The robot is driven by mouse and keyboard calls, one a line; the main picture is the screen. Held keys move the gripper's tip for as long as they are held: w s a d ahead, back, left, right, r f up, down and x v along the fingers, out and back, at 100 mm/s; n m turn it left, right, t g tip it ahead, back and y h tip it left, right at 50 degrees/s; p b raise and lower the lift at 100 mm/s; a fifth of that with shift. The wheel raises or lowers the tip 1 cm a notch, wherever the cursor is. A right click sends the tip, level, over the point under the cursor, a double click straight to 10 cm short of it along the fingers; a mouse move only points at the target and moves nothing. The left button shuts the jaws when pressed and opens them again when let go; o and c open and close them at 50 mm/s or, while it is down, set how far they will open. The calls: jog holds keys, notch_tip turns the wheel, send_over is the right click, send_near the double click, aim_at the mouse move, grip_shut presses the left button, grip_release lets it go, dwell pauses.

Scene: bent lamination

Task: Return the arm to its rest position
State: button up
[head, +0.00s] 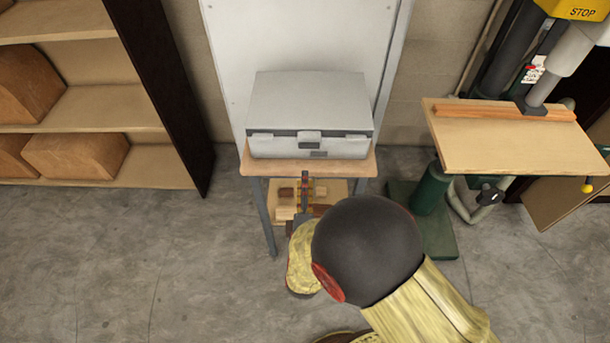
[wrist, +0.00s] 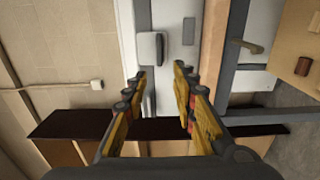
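My arm, covered in yellow with a black round joint, reaches forward from the bottom of the head view. My gripper (head: 305,185) is in front of the small table, and the arm partly hides it there. In the wrist view my gripper (wrist: 162,78) has its two yellow-and-black fingers apart with nothing between them. A closed grey metal case (head: 308,100) with a front latch stands on the small table (head: 252,160). The case also shows in the wrist view (wrist: 188,12), turned sideways, beyond the fingertips.
Blocks (head: 287,192) lie on the small table's lower shelf. A wooden shelf unit (head: 95,108) with brown boxes stands at left. A green-based drill press (head: 430,215) with a wooden board (head: 500,140) stands at right. The grey floor (head: 130,260) at lower left is clear.

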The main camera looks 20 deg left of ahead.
dwell(0.6)
jog(key=s+a+f+m+g, duration=0.3)
jog(key=s+f+m+g, duration=0.55)
jog(key=f, duration=0.65)
jog(key=s+d+r+m+g+h, duration=0.1)
jog(key=s+d+r+m, duration=0.2)
jog(key=d+r, duration=0.8)
jog(key=s+d+r+m+g+h, duration=0.1)
jog(key=s+d+r+m, duration=0.3)
jog(key=d+r, duration=0.8)
jog(key=s+d+r+m+g+h, duration=0.1)
jog(key=d+r+m, duration=0.4)
jog(key=d+r, duration=0.7)
jog(key=shift+s+d+r+h, duration=0.2)
jog(key=shift+s+r+h, duration=0.5)
jog(key=shift+s, duration=0.45)
